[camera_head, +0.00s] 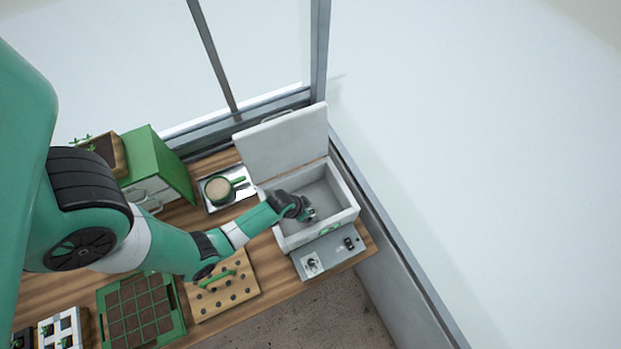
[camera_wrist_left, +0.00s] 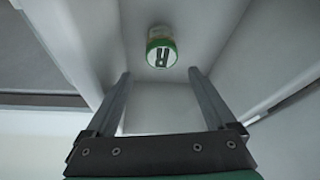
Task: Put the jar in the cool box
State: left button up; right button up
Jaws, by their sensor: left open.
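The cool box (camera_head: 347,212) is a light grey box at the right end of the bench, with its lid (camera_head: 285,145) standing open. My left gripper (camera_head: 307,212) reaches down into it. In the left wrist view the gripper (camera_wrist_left: 159,73) is open, its two fingers apart and nothing between them. The jar (camera_wrist_left: 160,55), pale with a green band and a dark mark on its end, is inside the box just beyond the fingertips, apart from them. In the head view I cannot make out the jar behind the gripper. My right gripper is not in view.
A metal tray (camera_head: 213,206) with a green-handled pot (camera_head: 219,188) stands left of the box. A grey panel (camera_head: 328,256) with switches lies in front. A holed wooden board (camera_head: 224,296) and a green seed tray (camera_head: 140,308) are further left.

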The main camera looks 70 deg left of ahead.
pick_arm(q)
jog(key=p+v, duration=0.2)
jog(key=v, duration=0.2)
jog(key=shift+r, duration=0.1)
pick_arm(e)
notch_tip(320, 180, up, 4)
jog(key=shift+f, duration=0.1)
